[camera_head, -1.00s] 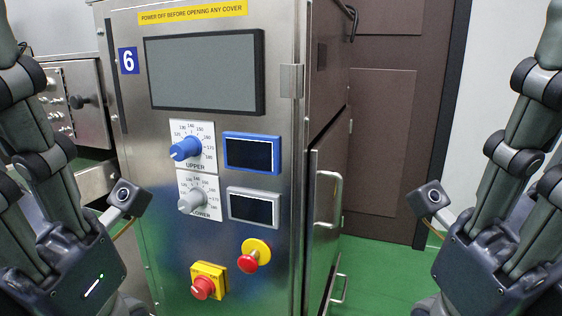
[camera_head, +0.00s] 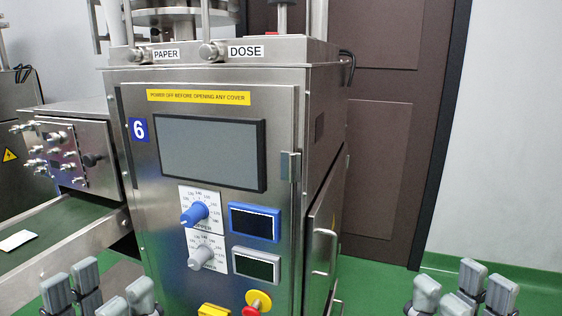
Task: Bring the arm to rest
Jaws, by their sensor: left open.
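My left gripper (camera_head: 108,289) shows at the bottom left of the head view, only by its grey fingers pointing up. The fingers stand apart with nothing between them. My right gripper (camera_head: 455,292) shows at the bottom right, also by its upright grey fingers. They stand apart and look empty. Both grippers' bases and wrists are cut off below the frame. The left gripper appears in front of the green floor left of the steel machine, the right gripper to the right of it.
The steel machine number 6 (camera_head: 271,103) stands in the middle, with a screen (camera_head: 210,155), a blue knob (camera_head: 194,213), a grey knob (camera_head: 200,257) and a red button (camera_head: 251,310). A green conveyor (camera_head: 60,225) is at left. A brown door (camera_head: 380,150) and clear floor (camera_head: 535,290) are at right.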

